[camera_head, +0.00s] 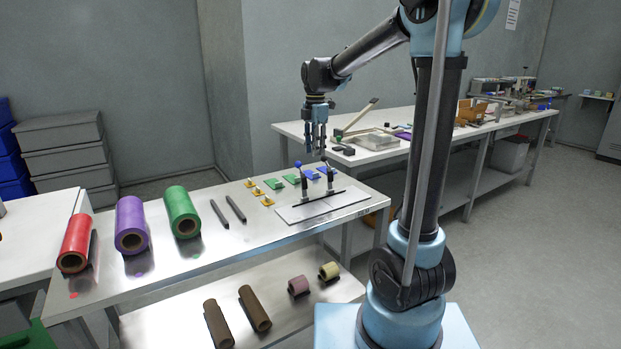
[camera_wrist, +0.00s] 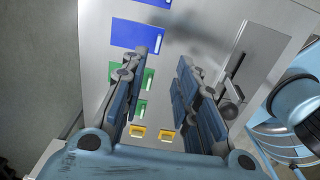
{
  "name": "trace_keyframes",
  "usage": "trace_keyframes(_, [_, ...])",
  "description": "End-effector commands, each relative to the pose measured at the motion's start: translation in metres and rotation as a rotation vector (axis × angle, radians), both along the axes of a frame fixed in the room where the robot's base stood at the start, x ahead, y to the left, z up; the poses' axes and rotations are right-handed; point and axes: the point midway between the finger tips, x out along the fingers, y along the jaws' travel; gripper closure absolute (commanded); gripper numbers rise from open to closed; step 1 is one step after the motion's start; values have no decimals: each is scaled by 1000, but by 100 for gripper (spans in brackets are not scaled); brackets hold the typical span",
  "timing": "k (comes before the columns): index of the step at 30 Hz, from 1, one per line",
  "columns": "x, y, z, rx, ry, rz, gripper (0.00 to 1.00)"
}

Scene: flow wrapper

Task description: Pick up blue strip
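Two blue strips lie at the far end of the metal table; the nearer blue strip (camera_wrist: 135,34) and the farther blue strip (camera_wrist: 155,2) show at the top of the wrist view. In the head view, the blue pieces (camera_head: 310,175) lie below my gripper, partly hidden by a dark upright handle. My gripper (camera_head: 316,148) hangs above them, pointing down. In the wrist view my gripper (camera_wrist: 170,58) has its fingers apart with nothing between them. The nearer blue strip is ahead and to the left of the fingertips, with no contact visible.
Green pieces (camera_head: 290,180) and yellow pieces (camera_head: 257,191) lie beside the blue ones. A flat metal plate (camera_head: 350,199) with upright handles (camera_head: 305,187) is close by.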

Motion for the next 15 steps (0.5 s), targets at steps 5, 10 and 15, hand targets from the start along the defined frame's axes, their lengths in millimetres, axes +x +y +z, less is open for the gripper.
trace_keyframes(5, [0, 0, -27, 0, 0, -1, 72])
trace_keyframes(10, [0, 0, -39, 0, 0, -1, 72])
trace_keyframes(15, [1, 1, -49, 0, 0, -1, 72])
